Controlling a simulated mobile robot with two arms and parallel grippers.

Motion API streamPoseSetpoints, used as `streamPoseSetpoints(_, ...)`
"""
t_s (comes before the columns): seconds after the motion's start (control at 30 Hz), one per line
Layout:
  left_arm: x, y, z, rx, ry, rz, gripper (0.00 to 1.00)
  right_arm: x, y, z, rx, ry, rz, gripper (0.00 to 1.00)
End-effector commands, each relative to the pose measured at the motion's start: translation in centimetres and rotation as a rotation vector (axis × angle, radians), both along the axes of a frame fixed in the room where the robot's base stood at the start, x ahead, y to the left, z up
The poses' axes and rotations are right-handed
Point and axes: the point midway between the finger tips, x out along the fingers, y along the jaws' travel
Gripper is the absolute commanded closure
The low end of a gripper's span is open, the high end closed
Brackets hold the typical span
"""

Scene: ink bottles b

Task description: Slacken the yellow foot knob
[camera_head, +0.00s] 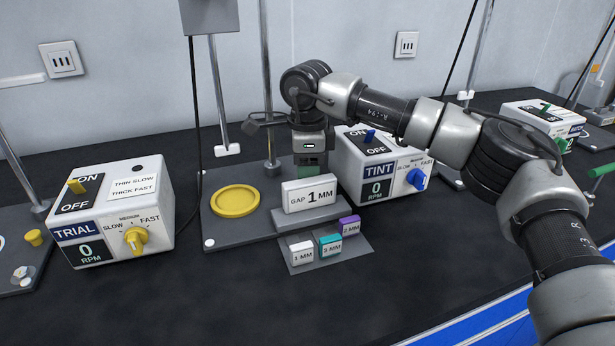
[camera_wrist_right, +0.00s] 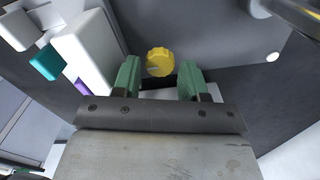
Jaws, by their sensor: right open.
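The yellow foot knob (camera_wrist_right: 160,62), round with a ridged rim, shows in the right wrist view on a grey base plate (camera_wrist_right: 212,28). My right gripper (camera_wrist_right: 160,78) is open, its green fingers either side of the knob in that view. The knob appears just beyond the fingertips; I cannot tell whether they touch it. In the head view the right gripper (camera_head: 308,170) points down behind the white GAP 1 MM block, and this knob is hidden. Another yellow knob (camera_head: 34,237) stands on the plate at the far left. My left gripper is out of view.
The GAP 1 MM block (camera_head: 310,195) stands in front of the gripper, the TINT box (camera_head: 352,180) to its right. A yellow disc (camera_head: 236,201) lies left. Small gauge blocks (camera_head: 330,246) sit in front. The TRIAL box (camera_head: 118,212) stands further left. The front table is clear.

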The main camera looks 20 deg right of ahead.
Motion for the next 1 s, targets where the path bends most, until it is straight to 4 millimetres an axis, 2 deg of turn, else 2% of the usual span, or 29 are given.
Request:
streamPoseSetpoints(0.13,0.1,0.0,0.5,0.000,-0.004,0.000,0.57,0.0,-0.1,-1.2,-0.001,0.001,-0.001,0.57)
streamPoseSetpoints(0.43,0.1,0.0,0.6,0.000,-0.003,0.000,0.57,0.0,0.0,-1.4,0.000,0.000,-0.001,0.57)
streamPoseSetpoints(0.67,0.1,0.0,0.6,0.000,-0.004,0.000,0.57,0.0,0.0,-1.3,0.000,0.000,-0.001,0.91)
streamPoseSetpoints(0.93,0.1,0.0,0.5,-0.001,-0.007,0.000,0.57,0.0,0.0,-1.2,0.000,0.001,0.025,0.91)
streamPoseSetpoints(1.0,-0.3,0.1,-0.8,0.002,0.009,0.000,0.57,0.0,0.0,-1.2,0.001,0.001,0.049,0.91)
